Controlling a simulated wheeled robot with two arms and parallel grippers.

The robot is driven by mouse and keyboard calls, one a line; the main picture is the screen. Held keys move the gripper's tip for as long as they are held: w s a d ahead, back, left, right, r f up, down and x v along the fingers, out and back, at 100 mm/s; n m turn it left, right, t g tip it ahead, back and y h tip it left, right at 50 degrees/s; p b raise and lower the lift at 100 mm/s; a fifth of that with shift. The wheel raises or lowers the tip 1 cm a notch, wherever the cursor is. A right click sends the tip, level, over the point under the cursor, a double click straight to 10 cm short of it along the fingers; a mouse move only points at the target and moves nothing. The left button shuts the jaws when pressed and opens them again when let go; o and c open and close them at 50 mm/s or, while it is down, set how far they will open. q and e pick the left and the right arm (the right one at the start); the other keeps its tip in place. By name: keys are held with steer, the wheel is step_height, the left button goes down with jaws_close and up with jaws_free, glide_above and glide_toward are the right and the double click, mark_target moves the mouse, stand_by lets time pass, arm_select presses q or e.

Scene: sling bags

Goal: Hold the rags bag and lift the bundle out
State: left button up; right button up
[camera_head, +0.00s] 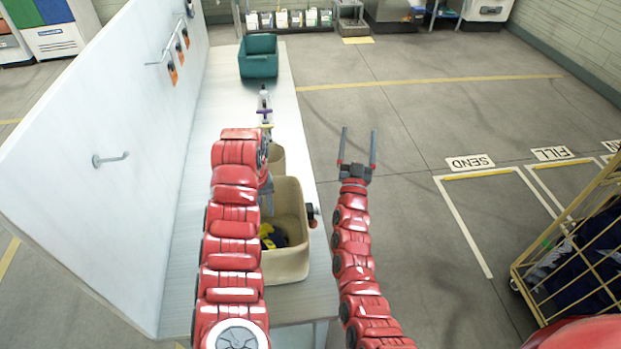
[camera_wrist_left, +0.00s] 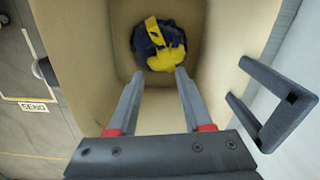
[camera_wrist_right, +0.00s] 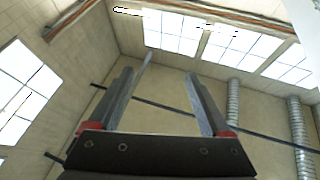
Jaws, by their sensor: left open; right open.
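The rags bag (camera_head: 292,215) is a beige open-topped container on the white table. The bundle (camera_head: 270,237), dark navy with yellow, lies at its bottom; it also shows in the left wrist view (camera_wrist_left: 160,45). My left gripper (camera_wrist_left: 157,78) is open and empty, pointing down into the bag with its fingertips above the bundle; in the head view my left arm mostly hides it. A dark handle (camera_wrist_left: 270,108) juts from one side of the bag. My right gripper (camera_head: 357,148) is open and empty, pointing up over the floor to the right of the table.
A teal bin (camera_head: 258,57) stands at the table's far end, with a small grey and purple item (camera_head: 264,108) nearer. A white panel with hooks (camera_head: 110,158) borders the table's left. A yellow cage cart (camera_head: 575,255) stands at the right. Floor between is clear.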

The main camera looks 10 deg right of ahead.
steer(key=w+a+r+n+g+y, duration=0.25)
steer(key=w+a+n+y, duration=0.4)
steer(key=w, duration=0.55)
arm_select(q)
steer(key=shift+w, duration=0.1)
arm_select(e)
steer(key=a+n+g+y, duration=0.6)
steer(key=a+n+g, duration=0.15)
steer(key=a, duration=0.75)
steer(key=n+g+h, duration=0.6)
steer(key=n+g, duration=0.2)
steer(key=g, duration=0.5)
glide_above(311, 206)
step_height(311, 206, down, 5)
step_height(311, 206, down, 10)
steer(key=shift+f, duration=0.15)
step_height(311, 206, down, 7)
steer(key=shift+s+f, duration=0.15)
steer(key=shift+f, duration=0.05)
